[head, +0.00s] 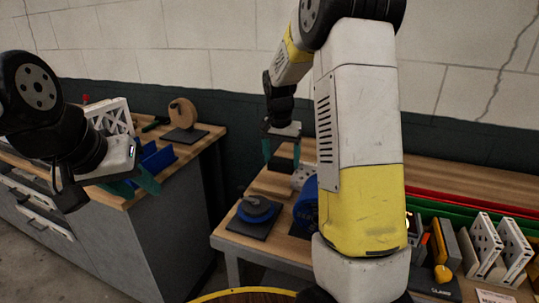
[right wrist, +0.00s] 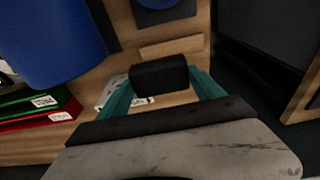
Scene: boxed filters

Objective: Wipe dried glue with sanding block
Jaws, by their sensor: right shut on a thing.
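My right gripper (right wrist: 162,88) is shut on a dark block (right wrist: 160,73), which looks like the sanding block, held between its teal fingertips over the wooden bench. A pale wooden piece (right wrist: 170,47) lies just beyond the block in the right wrist view. I cannot make out dried glue on it. In the head view my right gripper (head: 282,152) is behind my forearm, over the right bench's left part. My left gripper (head: 140,187) hangs by the left cabinet, its teal fingers apart and nothing seen between them.
White brackets (head: 487,243) stand at right. A gap separates this bench from the left cabinet (head: 160,225). A white item (right wrist: 112,92) lies beside the block.

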